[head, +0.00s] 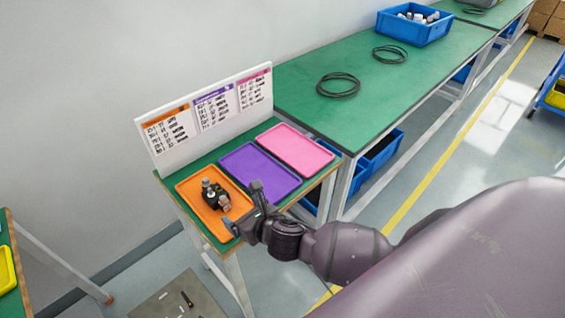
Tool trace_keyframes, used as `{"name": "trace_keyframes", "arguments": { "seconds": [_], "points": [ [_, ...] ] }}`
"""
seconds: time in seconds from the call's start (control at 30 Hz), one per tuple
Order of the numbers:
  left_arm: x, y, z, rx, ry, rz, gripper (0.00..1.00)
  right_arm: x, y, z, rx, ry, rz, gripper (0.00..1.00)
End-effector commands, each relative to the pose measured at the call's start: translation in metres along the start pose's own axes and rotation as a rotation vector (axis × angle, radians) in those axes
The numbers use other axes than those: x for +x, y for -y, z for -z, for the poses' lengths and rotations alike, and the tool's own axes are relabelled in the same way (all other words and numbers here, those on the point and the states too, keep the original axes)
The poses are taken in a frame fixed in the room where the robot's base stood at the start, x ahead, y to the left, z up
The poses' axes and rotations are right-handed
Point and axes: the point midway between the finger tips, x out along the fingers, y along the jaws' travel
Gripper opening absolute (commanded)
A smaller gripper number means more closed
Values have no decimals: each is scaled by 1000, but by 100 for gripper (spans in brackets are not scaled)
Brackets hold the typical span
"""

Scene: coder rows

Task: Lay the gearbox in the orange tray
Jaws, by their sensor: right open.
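The orange tray (188,184) lies at the left end of the small green-topped table. A small black and grey part (209,190), which looks like the gearbox, rests in the orange tray near its middle. My right gripper (243,208) is open and empty at the tray's right front edge, just to the right of the part and apart from it. My left gripper is out of view.
A purple tray (262,170) and a pink tray (296,149) lie empty to the right. A sign board (205,116) stands behind the trays. A long green bench (385,85) with cable coils and a blue crate (414,30) stands beyond. Loose bits lie on a floor mat (165,303).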

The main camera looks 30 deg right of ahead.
Motion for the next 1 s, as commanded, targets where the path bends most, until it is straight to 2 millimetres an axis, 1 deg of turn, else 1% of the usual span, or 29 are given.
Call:
{"name": "trace_keyframes", "arguments": {
  "seconds": [0.07, 0.13, 0.17, 0.27, 0.43, 0.57, 0.6, 0.67, 0.8, 1.0],
  "points": [
    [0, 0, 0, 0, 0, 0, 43, -1, 0, 2, 30, -4, 0, 89],
    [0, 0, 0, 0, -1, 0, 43, -4, -1, 6, 106, -11, -1, 89],
    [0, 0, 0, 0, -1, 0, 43, -5, -1, 8, 156, -15, -1, 89],
    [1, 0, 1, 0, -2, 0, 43, -13, 0, 19, 396, -35, 5, 89],
    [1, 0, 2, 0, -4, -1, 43, -32, 5, 40, 921, -63, 33, 89],
    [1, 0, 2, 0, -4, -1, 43, -48, 12, 57, 1324, -67, 70, 89],
    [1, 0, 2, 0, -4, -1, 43, -53, 15, 62, 1447, -64, 84, 89],
    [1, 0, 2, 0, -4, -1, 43, -62, 20, 69, 1631, -56, 106, 89],
    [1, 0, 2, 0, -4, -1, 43, -83, 32, 88, 2058, -15, 159, 89],
    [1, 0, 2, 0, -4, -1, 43, -117, 53, 113, 2630, 103, 229, 89]
  ]
}}
